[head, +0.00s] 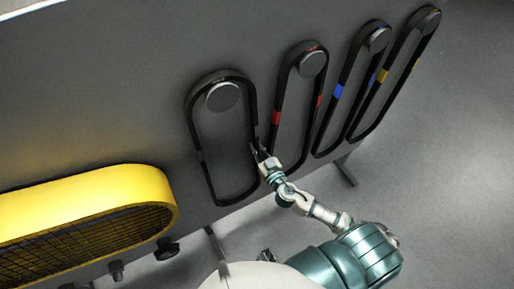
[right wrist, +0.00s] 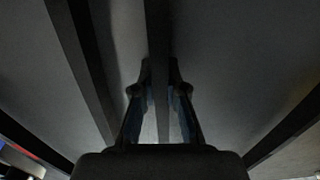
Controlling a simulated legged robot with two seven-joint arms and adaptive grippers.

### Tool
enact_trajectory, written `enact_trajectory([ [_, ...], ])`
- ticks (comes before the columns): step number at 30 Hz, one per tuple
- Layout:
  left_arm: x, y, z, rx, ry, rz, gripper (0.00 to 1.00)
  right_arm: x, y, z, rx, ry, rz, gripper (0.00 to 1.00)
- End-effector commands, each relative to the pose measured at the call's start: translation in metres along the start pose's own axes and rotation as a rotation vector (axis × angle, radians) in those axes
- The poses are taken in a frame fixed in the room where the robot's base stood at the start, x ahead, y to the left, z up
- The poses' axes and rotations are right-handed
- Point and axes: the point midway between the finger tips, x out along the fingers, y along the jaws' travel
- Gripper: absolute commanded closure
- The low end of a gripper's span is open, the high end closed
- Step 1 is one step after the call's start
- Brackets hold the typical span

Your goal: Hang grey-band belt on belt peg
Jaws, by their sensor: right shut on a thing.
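The grey-band belt (head: 208,178) is a long black loop at the left end of the row on the grey panel. Its top passes over a round dark peg (head: 222,97), and its lower end hangs below. I cannot tell how far it sits onto the peg. My right gripper (head: 258,150) is shut on the belt's right strand, about halfway down. In the right wrist view the dark strand (right wrist: 157,60) runs between the two fingers (right wrist: 160,95). My left gripper does not show.
Belts with red (head: 275,118), blue (head: 338,91) and yellow (head: 382,76) bands hang on pegs to the right. A yellow guard with mesh (head: 90,195) stands out at the lower left, with dark knobs (head: 167,249) beneath. Open floor (head: 450,190) lies at the right.

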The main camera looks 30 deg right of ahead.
Motion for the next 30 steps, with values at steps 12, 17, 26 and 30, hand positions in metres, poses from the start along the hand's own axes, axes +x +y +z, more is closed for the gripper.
enact_trajectory([
  [12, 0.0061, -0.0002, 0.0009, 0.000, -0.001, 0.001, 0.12, 0.0004, -0.0005, 0.0045, 0.002, 0.000, 0.000, 1.00],
  [17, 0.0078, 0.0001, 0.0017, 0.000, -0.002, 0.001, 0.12, 0.0003, -0.0006, 0.0063, 0.002, -0.001, -0.001, 1.00],
  [26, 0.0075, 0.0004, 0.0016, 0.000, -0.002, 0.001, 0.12, 0.0001, -0.0001, 0.0070, 0.001, -0.003, -0.001, 0.64],
  [30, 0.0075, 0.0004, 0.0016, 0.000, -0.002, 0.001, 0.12, 0.0002, 0.0003, 0.0065, 0.001, -0.002, 0.000, 0.60],
])
